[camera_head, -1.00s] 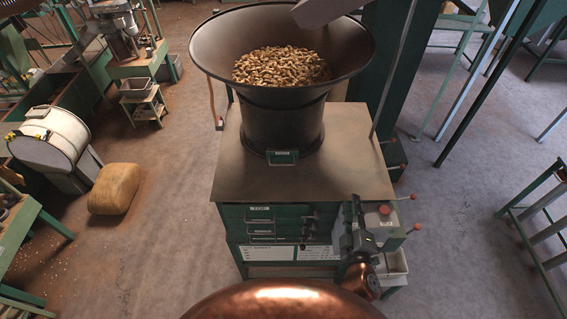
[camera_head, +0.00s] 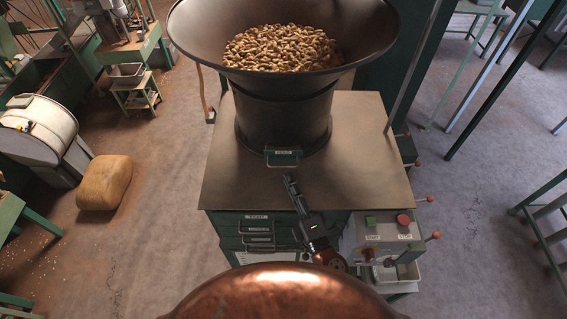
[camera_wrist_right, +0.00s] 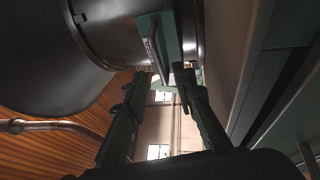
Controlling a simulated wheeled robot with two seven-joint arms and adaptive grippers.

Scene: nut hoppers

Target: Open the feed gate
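The feed gate (camera_head: 283,157) is a small green plate with a pale label and a handle, low on the front of the dark round hopper (camera_head: 284,115). My right gripper (camera_head: 291,184) is in front of it over the front part of the table top, pointing up towards the gate and apart from it in the head view. The gate's green plate (camera_wrist_right: 171,35) shows just beyond the fingertips there. My left gripper is not in view.
Peanuts (camera_head: 283,48) fill the hopper bowl. The brown table top (camera_head: 230,170) is clear around the hopper base. Green labelled drawers (camera_head: 257,229) are below its front edge. A control box (camera_head: 388,226) with green and red buttons stands at the right.

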